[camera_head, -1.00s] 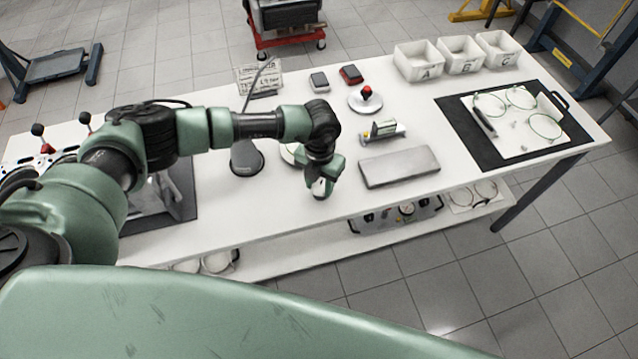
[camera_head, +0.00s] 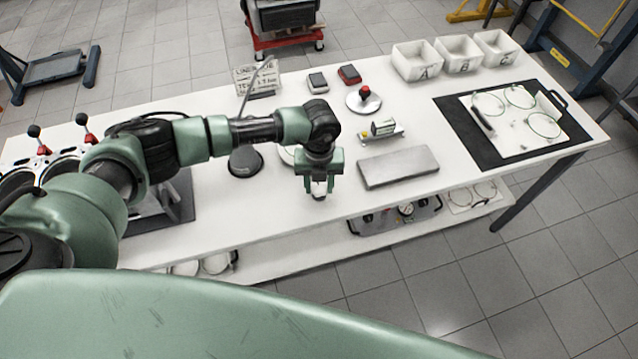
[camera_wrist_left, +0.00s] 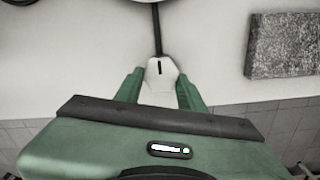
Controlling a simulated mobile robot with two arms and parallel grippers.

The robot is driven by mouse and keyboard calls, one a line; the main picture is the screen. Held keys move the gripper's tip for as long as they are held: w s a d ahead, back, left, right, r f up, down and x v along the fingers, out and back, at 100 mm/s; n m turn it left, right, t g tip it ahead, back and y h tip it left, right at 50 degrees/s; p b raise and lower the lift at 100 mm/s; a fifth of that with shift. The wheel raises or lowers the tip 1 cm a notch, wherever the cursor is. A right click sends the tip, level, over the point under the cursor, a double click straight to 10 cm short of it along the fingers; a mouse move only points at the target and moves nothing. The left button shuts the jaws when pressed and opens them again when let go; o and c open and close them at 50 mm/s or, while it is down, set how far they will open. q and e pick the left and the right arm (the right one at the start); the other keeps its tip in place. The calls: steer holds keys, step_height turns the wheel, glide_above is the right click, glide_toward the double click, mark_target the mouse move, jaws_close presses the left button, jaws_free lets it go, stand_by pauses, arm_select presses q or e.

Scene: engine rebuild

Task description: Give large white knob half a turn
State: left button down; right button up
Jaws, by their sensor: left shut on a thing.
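The large white knob (camera_wrist_left: 160,76) has a short black line on its face and sits near the table's front edge. My left gripper (camera_wrist_left: 160,88) is over it, with its two green fingers on either side, shut on the knob in the left wrist view. In the head view my left gripper (camera_head: 319,190) points down, and only a small pale part of the knob (camera_head: 319,188) shows between the fingers. My right gripper is in neither view.
A grey block (camera_head: 398,166) lies right of the gripper. A gauge on a small stand (camera_head: 383,132) and a red-topped disc (camera_head: 363,100) stand behind. White bins (camera_head: 417,62) and a black mat (camera_head: 470,135) are farther right. The front table strip is clear.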

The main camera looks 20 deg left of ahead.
mark_target(319, 187)
arm_select(q)
steer(key=shift+w+r, duration=0.2)
steer(key=c, duration=0.9)
jaws_free()
steer(key=shift+o, duration=0.2)
steer(key=shift+s+f, duration=0.1)
step_height(319, 187, up, 8)
steer(key=shift+f+b, duration=0.1)
steer(key=shift+b, duration=0.95)
